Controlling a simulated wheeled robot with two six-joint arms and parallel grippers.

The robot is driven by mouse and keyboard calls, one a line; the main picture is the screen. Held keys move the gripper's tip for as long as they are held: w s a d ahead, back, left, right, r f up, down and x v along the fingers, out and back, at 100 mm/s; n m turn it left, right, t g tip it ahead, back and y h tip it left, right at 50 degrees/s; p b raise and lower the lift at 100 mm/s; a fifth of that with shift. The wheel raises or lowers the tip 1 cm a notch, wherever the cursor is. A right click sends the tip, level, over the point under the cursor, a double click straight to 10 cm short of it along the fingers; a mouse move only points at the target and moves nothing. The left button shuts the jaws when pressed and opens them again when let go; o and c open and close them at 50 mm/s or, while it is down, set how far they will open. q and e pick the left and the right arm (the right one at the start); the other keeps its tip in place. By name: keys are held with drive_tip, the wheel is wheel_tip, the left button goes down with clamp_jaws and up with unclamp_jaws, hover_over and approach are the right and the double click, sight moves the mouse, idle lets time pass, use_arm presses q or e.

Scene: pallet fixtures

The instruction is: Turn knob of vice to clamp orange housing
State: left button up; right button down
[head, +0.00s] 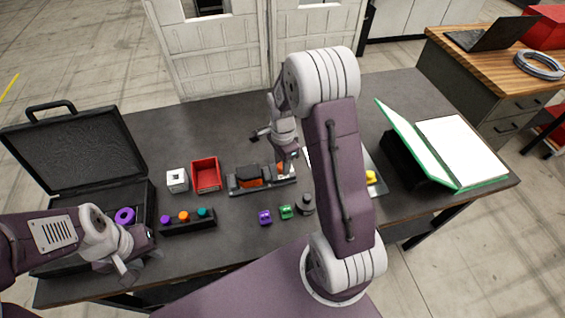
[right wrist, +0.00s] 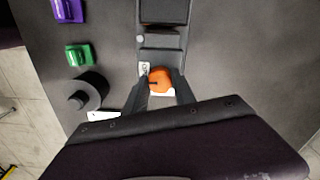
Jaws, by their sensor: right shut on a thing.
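The dark vice (head: 262,185) lies on the grey table, and its rail runs up the right wrist view (right wrist: 148,55). The orange housing (head: 251,183) shows in the head view at the vice's middle, partly hidden by dark parts of the vice. The orange knob (right wrist: 159,78) is at the vice's near end in the right wrist view. My right gripper (head: 287,170) is shut on the knob, with one finger on each side of it (right wrist: 160,88). My left gripper (head: 130,275) hangs at the lower left, apart from the vice; its fingers are too unclear to judge.
A red bin (head: 206,174) and a white block (head: 177,180) stand left of the vice. A rack with coloured knobs (head: 188,221), purple (head: 265,217) and green (head: 286,212) pieces and a dark cylinder (head: 307,204) are nearer. An open case (head: 75,155) stands left.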

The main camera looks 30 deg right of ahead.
drive_tip(key=shift+r, duration=0.1)
drive_tip(key=n+p, duration=0.1)
drive_tip(key=n, duration=0.3)
drive_tip(key=n+p, duration=0.1)
drive_tip(key=n, duration=0.3)
drive_tip(key=shift+n, duration=0.3)
drive_tip(key=n+p, duration=0.1)
drive_tip(key=n, duration=0.3)
drive_tip(key=shift+n, duration=0.3)
drive_tip(key=shift+w+d+n+p, duration=0.1)
drive_tip(key=shift+n+p, duration=0.45)
drive_tip(key=shift+n, duration=1.65)
drive_tip(key=c, duration=1.2)
unclamp_jaws()
drive_tip(key=shift+o, duration=0.8)
